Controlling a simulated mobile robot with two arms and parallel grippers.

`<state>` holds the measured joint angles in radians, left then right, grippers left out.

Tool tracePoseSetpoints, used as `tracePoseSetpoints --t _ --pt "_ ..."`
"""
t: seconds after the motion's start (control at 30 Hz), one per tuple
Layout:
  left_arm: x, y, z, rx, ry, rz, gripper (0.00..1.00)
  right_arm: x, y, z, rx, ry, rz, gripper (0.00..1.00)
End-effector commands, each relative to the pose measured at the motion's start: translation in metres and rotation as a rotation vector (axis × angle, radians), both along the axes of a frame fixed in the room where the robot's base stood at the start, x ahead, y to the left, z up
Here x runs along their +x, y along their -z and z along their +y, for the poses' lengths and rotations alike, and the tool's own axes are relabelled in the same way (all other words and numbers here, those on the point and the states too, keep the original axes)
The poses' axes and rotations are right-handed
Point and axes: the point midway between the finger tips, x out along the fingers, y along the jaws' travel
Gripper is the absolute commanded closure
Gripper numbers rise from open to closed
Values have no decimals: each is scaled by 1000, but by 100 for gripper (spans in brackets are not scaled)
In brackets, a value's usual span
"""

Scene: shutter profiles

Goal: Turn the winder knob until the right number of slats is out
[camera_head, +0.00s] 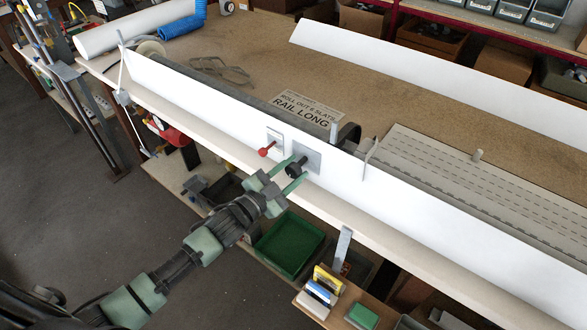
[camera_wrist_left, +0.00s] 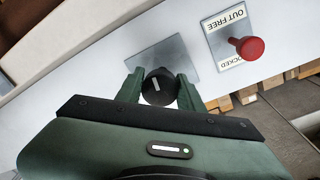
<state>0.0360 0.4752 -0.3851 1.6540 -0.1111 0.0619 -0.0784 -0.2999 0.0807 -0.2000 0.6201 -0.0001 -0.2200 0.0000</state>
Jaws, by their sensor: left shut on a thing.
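The black winder knob (camera_wrist_left: 158,88) sits on a grey plate on the front of the white rail and also shows in the head view (camera_head: 292,171). My left gripper (camera_wrist_left: 160,90) is shut on the knob, one green finger on each side, and it shows in the head view too (camera_head: 287,172). A white line marks the knob's face. A red lever (camera_wrist_left: 247,47) stands on a label plate reading "OUT FREE" and, partly hidden, "OCKED". Grey slats (camera_head: 480,185) lie flat at the right. A card (camera_head: 308,109) reads "ROLL OUT 8 SLATS, RAIL LONG". My right gripper is out of view.
The long white rail (camera_head: 220,108) runs along the bench's front edge. A second white strip (camera_head: 420,68) lies at the back. A white roll (camera_head: 135,27) and a blue roll (camera_head: 182,26) lie at the far left. A green bin (camera_head: 289,243) sits below the bench.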

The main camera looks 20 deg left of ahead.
Motion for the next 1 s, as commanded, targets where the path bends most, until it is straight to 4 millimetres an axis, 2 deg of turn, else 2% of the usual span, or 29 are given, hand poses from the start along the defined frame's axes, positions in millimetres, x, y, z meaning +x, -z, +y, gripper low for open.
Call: tracePoseSetpoints --t 1.0 --pt "0 0 1 910 1 -328 100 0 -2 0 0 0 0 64"
